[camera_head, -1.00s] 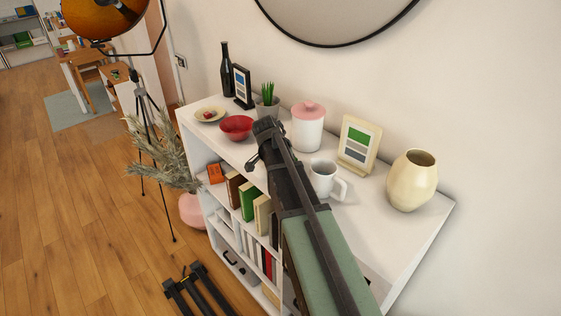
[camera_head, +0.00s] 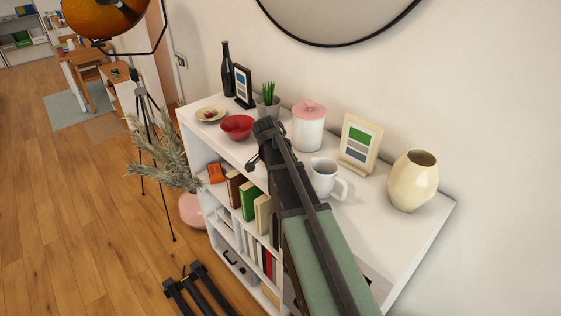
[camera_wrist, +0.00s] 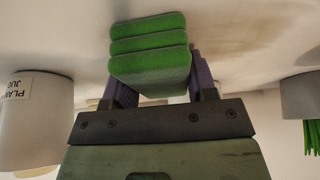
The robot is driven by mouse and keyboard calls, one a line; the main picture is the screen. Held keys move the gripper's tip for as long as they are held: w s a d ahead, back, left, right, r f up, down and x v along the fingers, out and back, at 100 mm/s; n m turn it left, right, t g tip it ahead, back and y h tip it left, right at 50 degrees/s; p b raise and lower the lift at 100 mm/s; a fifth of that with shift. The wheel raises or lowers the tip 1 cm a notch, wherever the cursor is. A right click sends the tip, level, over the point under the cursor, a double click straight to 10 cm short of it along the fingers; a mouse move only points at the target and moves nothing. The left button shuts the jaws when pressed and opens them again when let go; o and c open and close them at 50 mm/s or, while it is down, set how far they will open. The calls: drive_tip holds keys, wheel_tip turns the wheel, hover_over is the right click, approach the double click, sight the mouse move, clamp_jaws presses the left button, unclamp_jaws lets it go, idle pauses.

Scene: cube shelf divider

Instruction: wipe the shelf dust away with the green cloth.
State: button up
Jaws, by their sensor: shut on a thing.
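The green cloth (camera_wrist: 150,55) is a folded, layered pad in the wrist view. My gripper (camera_wrist: 160,85) is shut on it, with a purple-grey finger at each side. The cloth's far face is against or very close to the white shelf top (camera_wrist: 70,30); I cannot tell if it touches. In the head view, my arm hides the gripper and cloth over the shelf top (camera_head: 400,235), between the red bowl and the white jug.
The white jug (camera_head: 324,178) stands close right of my arm; it also shows in the wrist view (camera_wrist: 35,120). The potted plant (camera_head: 268,100), red bowl (camera_head: 237,127) and pink-lidded jar (camera_head: 309,128) are near. A picture frame (camera_head: 358,145) and cream vase (camera_head: 411,180) stand farther right.

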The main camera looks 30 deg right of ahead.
drive_tip(key=shift+w, duration=0.65)
drive_tip(key=shift+s+d+r, duration=0.1)
drive_tip(key=shift+s+d, duration=0.05)
drive_tip(key=shift+s, duration=0.4)
drive_tip(key=shift+s+d, duration=0.1)
drive_tip(key=shift+s, duration=0.45)
drive_tip(key=shift+w, duration=0.1)
drive_tip(key=shift+r+p, duration=0.9)
drive_tip(key=shift+p, duration=0.25)
drive_tip(key=shift+r, duration=0.1)
